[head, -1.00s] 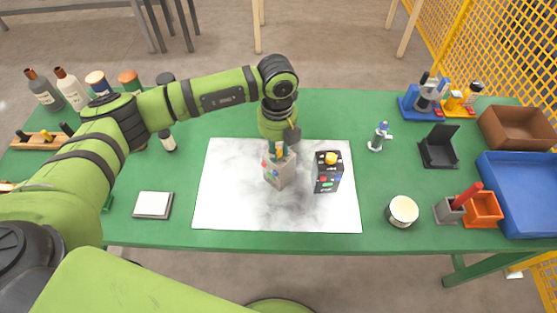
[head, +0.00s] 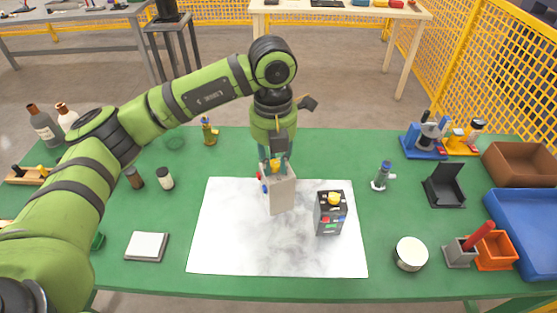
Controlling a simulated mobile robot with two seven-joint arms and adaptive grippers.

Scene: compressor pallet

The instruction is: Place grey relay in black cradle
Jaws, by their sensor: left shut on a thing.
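The grey relay (head: 282,193) is a light grey box with coloured buttons on its left side. My left gripper (head: 275,163) comes down from above and is shut on the relay's top; the fingertips are partly hidden. The relay looks held a little above the marbled white mat, left of the black relay. The black cradle (head: 444,193) is an empty-looking holder with a raised back, on the right part of the green table. My right gripper is not in view.
A black relay (head: 329,214) with a yellow knob stands upright on the mat (head: 225,245). A grey holder (head: 460,252), orange bin (head: 496,250) and blue tray (head: 524,230) are at right.

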